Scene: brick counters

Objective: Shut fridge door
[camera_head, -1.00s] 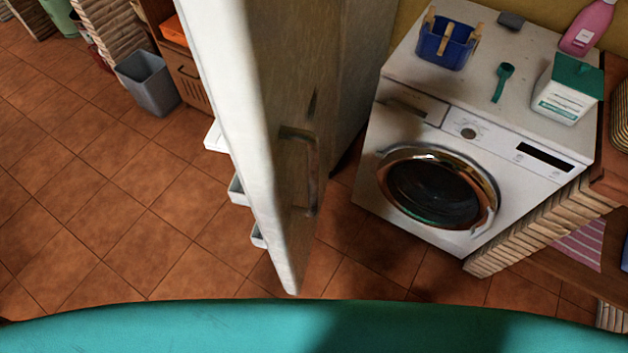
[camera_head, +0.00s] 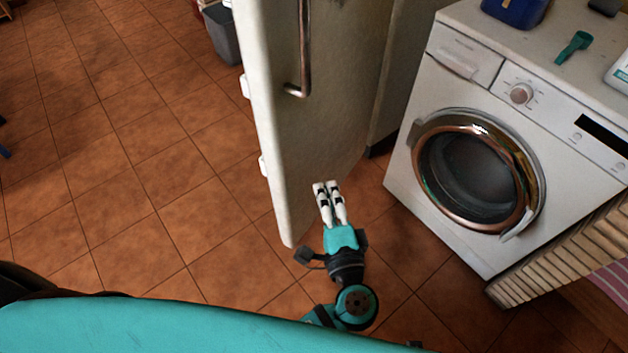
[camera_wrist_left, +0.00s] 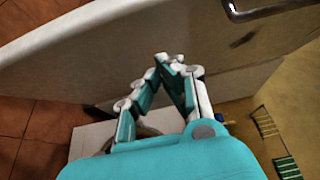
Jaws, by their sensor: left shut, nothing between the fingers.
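The fridge door (camera_head: 305,135) stands open, its pale outer face turned to the right in the head view. A metal bar handle (camera_head: 305,60) runs down that face, and it also shows at the top of the left wrist view (camera_wrist_left: 262,9). White shelf edges stick out behind the door's left edge. Part of the fridge body (camera_head: 398,75) shows behind the door. My left gripper (camera_head: 326,186) is shut and empty, in front of the door's outer face near its lower end. In the wrist view its fingertips (camera_wrist_left: 170,62) are close to the door (camera_wrist_left: 120,50); contact cannot be told. My right gripper is out of view.
A white washing machine (camera_head: 475,150) stands to the right of the door, with a blue basket (camera_head: 515,10) and a green scoop (camera_head: 574,46) on top. A grey bin (camera_head: 222,35) stands behind the door. The tiled floor (camera_head: 130,140) at left is open.

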